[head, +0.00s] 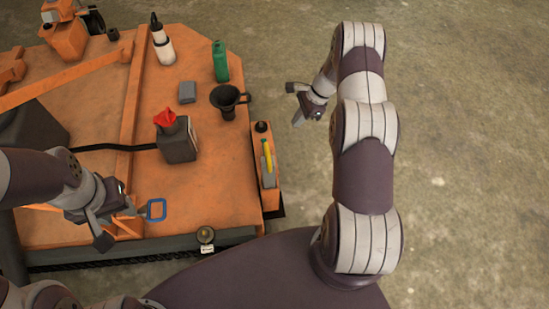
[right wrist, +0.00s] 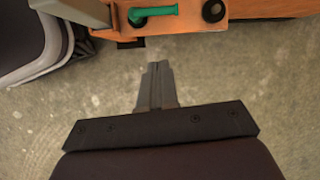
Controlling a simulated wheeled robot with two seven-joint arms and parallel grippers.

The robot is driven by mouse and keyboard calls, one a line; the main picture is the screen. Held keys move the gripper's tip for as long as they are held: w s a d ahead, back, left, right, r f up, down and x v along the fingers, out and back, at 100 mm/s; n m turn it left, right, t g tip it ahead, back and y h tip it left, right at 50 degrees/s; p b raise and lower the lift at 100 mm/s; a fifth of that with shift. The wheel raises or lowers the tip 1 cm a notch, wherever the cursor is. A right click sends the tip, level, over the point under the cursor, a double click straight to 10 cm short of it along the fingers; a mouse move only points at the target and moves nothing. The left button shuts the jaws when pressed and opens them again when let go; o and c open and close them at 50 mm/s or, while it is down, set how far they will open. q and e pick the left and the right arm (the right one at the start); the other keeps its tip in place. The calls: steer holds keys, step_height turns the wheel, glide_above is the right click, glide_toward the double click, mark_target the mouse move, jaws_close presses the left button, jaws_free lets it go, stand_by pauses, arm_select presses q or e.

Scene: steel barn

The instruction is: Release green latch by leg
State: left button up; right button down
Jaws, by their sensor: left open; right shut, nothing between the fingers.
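The green latch (right wrist: 153,13) shows at the top of the right wrist view, a short bar with a bent end on an orange part. My right gripper (right wrist: 157,82) is shut and empty, below and apart from the latch in that view. In the head view, my right gripper (head: 302,104) hangs over bare floor, right of the orange deck. My left gripper (head: 117,217) is open near the deck's front left, with a blue loop handle (head: 156,209) just right of it.
The concrete floor (head: 470,130) at right is clear.

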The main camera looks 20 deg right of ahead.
arm_select(q)
step_height(320, 180, down, 5)
steer(key=b, duration=0.4)
steer(key=shift+f, duration=0.2)
arm_select(e)
steer(key=shift+m, duration=0.6)
steer(key=x, duration=0.4)
steer(key=a+x, duration=0.1)
steer(key=x, duration=0.4)
steer(key=w+r+x, duration=0.1)
steer(key=x, duration=0.3)
steer(key=shift+w+a+f, duration=0.15)
steer(key=shift+a+f, duration=0.25)
steer(key=shift+a, duration=0.1)
arm_select(q)
steer(key=shift+a, duration=0.1)
